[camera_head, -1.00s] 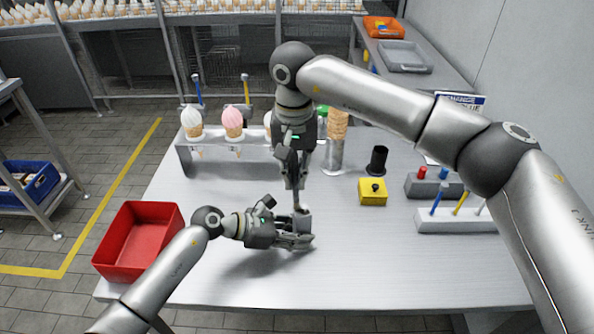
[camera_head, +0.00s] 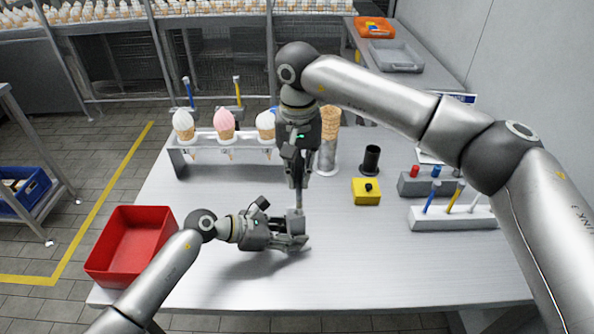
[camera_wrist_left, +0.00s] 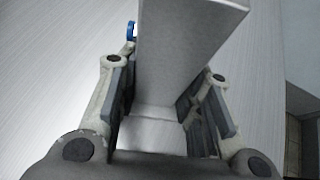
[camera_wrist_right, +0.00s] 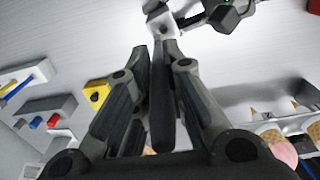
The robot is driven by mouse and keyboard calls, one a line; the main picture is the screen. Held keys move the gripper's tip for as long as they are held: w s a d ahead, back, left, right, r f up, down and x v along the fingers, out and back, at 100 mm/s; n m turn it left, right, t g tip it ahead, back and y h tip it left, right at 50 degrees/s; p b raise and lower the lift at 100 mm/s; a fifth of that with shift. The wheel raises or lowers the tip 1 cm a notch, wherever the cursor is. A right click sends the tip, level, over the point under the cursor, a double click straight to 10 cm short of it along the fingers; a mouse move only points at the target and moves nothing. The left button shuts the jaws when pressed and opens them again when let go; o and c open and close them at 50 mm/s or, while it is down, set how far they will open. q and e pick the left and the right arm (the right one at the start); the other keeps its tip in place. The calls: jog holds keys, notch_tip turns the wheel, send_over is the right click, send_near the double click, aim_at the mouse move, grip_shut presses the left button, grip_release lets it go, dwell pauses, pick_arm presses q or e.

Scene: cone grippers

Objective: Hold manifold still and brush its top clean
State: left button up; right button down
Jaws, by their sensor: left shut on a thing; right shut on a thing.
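The manifold is a small grey metal block (camera_head: 296,222) low over the front middle of the table. My left gripper (camera_head: 296,243) is shut on it from the left; in the left wrist view the grey block (camera_wrist_left: 185,60) rises between the fingers. My right gripper (camera_head: 297,180) is above, pointing down and shut on the brush (camera_head: 299,198). The brush stands near upright, its lower end at the manifold's top. In the right wrist view the dark brush handle (camera_wrist_right: 162,105) runs between the fingers toward the manifold (camera_wrist_right: 164,24). I cannot tell whether the bristles touch.
A red bin (camera_head: 130,245) stands at the table's left. A cone rack (camera_head: 225,150) is behind, a metal cone holder (camera_head: 328,155) beside it. A yellow block (camera_head: 366,192), black cup (camera_head: 371,160) and pen-like tool holder (camera_head: 452,217) stand right. The table front is clear.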

jog(key=shift+f, duration=0.1)
jog(key=shift+s+a, duration=0.15)
jog(key=shift+a, duration=0.4)
jog(key=shift+s+a, duration=0.15)
jog(key=shift+a, duration=0.35)
jog(key=shift+d, duration=0.15)
jog(key=shift+w+d, duration=0.2)
jog(key=shift+d, duration=0.3)
jog(key=shift+w+d, duration=0.15)
jog(key=shift+d, duration=0.3)
jog(key=shift+r, duration=3.1)
jog(key=shift+s, duration=0.1)
